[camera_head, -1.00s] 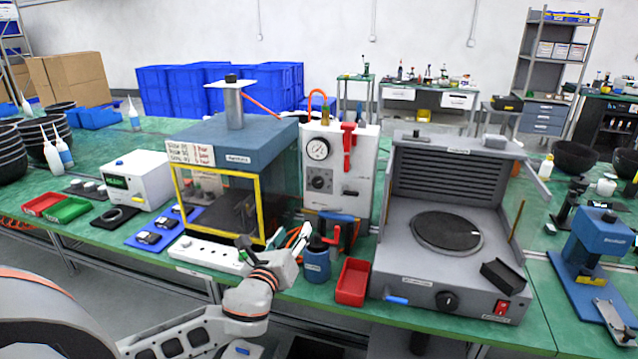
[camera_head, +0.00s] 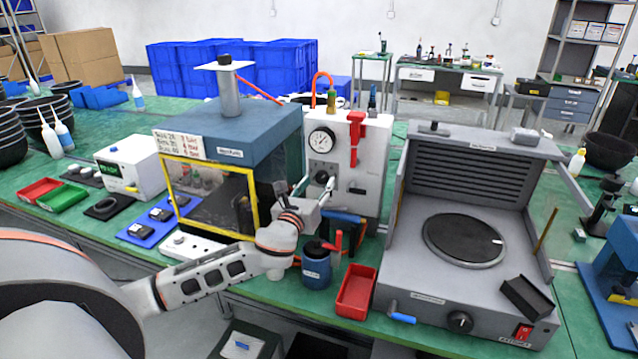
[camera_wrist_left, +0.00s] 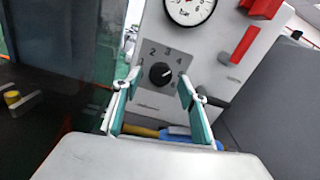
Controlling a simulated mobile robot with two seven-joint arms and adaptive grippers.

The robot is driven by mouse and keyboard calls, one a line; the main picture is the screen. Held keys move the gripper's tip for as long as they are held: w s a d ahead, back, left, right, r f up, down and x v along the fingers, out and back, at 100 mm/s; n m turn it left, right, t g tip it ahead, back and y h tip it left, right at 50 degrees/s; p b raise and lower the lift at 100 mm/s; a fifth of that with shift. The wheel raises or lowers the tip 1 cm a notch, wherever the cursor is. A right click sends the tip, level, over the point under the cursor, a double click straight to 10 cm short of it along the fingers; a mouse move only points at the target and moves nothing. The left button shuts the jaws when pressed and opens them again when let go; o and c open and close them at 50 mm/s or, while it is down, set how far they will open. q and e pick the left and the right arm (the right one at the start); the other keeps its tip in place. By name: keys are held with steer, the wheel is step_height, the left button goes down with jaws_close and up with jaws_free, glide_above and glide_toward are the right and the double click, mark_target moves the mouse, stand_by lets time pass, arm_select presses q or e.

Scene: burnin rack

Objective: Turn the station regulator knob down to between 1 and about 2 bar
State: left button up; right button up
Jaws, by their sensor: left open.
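The station regulator knob (camera_wrist_left: 160,73) is a black round knob on a grey plate with printed numbers, on the front of the white station (camera_head: 367,150). A pale mark on the knob seems to point right, but the exact setting is too small to read. It also shows in the head view (camera_head: 322,177). The round pressure gauge (camera_head: 321,140) sits above it; its needle is too small to read, and the wrist view cuts off its top. My left gripper (camera_wrist_left: 158,88) is open in front of the knob, its two fingers on either side of it in the picture. Contact is not visible.
Left of the station is a blue-topped chamber with a yellow-framed window (camera_head: 212,197). A red lever (camera_head: 355,138) is on the station's upper right. A grey hotplate-like unit (camera_head: 470,270) is at right.

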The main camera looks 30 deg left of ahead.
arm_select(q)
steer(key=shift+w+a, duration=0.15)
steer(key=shift+w, duration=0.5)
arm_select(e)
steer(key=shift+w+r, duration=0.35)
steer(key=shift+r, duration=0.1)
arm_select(q)
steer(key=c, duration=1.1)
arm_select(e)
steer(key=shift+f, duration=0.1)
steer(key=shift+s, duration=0.15)
